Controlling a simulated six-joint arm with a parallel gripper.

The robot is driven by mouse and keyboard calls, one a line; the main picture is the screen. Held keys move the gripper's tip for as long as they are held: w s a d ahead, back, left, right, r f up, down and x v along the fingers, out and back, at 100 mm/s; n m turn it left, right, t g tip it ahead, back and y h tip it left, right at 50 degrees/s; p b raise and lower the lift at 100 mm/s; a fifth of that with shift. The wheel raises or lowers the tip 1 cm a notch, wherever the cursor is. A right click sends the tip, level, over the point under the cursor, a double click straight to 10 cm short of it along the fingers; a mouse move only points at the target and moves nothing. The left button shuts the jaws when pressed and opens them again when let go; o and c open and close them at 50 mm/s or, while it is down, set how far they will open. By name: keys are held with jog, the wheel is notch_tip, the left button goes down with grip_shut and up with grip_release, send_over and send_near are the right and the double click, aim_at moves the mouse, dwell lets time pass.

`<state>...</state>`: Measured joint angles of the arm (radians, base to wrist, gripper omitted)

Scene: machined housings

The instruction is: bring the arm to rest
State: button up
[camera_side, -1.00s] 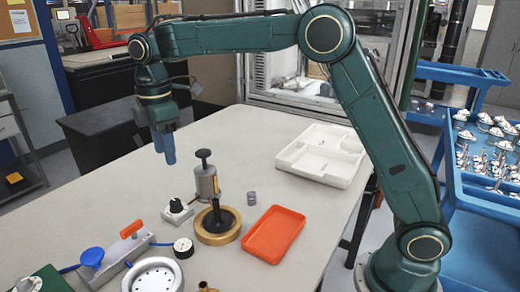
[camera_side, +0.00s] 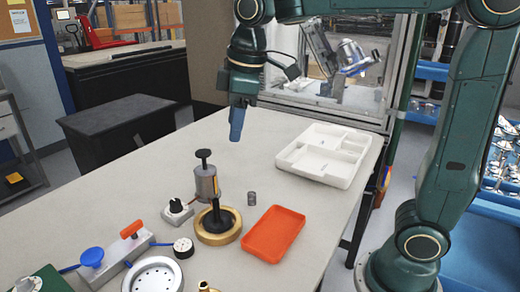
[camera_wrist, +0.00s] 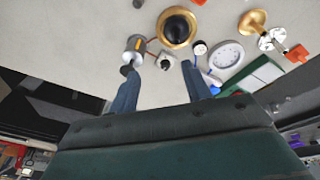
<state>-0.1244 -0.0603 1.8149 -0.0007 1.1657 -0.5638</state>
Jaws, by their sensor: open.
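My gripper (camera_side: 237,124) hangs fingers down above the far part of the light table, left of the white tray. In the wrist view the two blue fingers of my gripper (camera_wrist: 160,88) stand apart with nothing between them. In the side view the fingers overlap, so the gap does not show there. The fingertips are clear of every object. My upper arm runs out of the top of the side view.
A white divided tray (camera_side: 324,180) is at the table's right back. An orange tray (camera_side: 273,234), a brass ring base (camera_side: 219,239), a grey cylinder with a black knob (camera_side: 206,182), a small grey part (camera_side: 252,198) and a gauge (camera_side: 183,247) stand nearer. The far table is clear.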

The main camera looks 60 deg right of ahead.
jog(key=s+d+f+m+t, duration=0.1)
jog(key=s+f+m, duration=0.1)
jog(key=s, duration=0.4)
jog(key=s+d+f+m+t, duration=0.1)
jog(key=s+d+f+m, duration=0.1)
jog(key=s, duration=0.4)
jog(key=s+d+f+m+t, duration=0.1)
jog(key=s+f+m, duration=0.1)
jog(key=s, duration=0.4)
jog(key=shift+s+d+m, duration=0.15)
jog(key=shift+d+m, duration=0.1)
jog(key=shift+m, duration=0.65)
